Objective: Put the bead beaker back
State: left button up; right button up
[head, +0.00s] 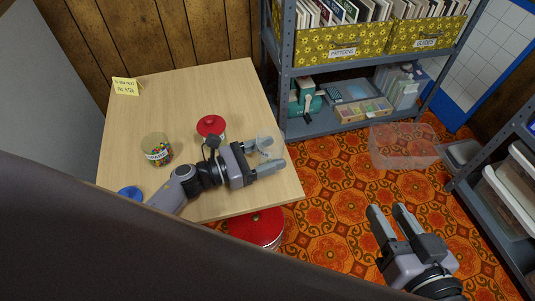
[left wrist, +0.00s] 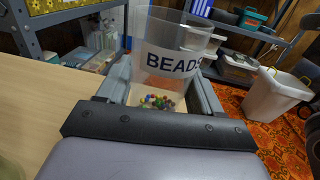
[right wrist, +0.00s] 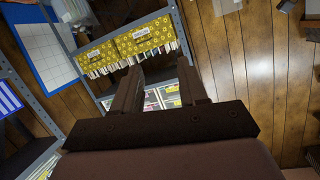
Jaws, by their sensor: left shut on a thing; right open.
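The bead beaker (left wrist: 160,45) is clear, marked BEADS, with several coloured beads in its bottom. In the left wrist view it stands between the fingers of my left gripper (left wrist: 165,85), which is shut on it. In the head view my left gripper (head: 270,155) is over the right part of the table (head: 150,95); the clear beaker is hard to make out there. My right gripper (head: 389,210) is open and empty, over the floor to the right of the table. In the right wrist view its fingers (right wrist: 160,75) are apart with nothing between them.
On the table are a labelled jar of coloured beads (head: 157,149), a red-lidded jar (head: 211,126), a blue lid (head: 131,192) and a yellow note (head: 126,87). A red round stool (head: 257,228) is below the front edge. Shelves (head: 330,124) stand behind. A clear box (head: 402,147) is at right.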

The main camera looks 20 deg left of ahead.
pick_arm(q)
jog(key=shift+f, duration=0.1)
pick_arm(e)
jog(key=shift+f, duration=0.1)
pick_arm(q)
jog(key=shift+f+b, duration=0.15)
jog(key=shift+b, duration=0.2)
jog(key=o, duration=1.1)
pick_arm(e)
jog(key=shift+d, duration=0.15)
pick_arm(q)
jog(key=shift+r+p, duration=0.45)
jog(key=shift+p, duration=0.1)
jog(key=p+v, duration=0.1)
jog(key=v, duration=1)
jog(key=shift+s+a+f, duration=0.15)
jog(key=shift+s+a, duration=0.1)
jog(key=shift+a, duration=0.05)
jog(key=shift+s+a, duration=0.1)
pick_arm(e)
jog(key=shift+w+a+g, duration=0.2)
jog(key=shift+a+g, duration=0.1)
jog(key=shift+a, duration=0.35)
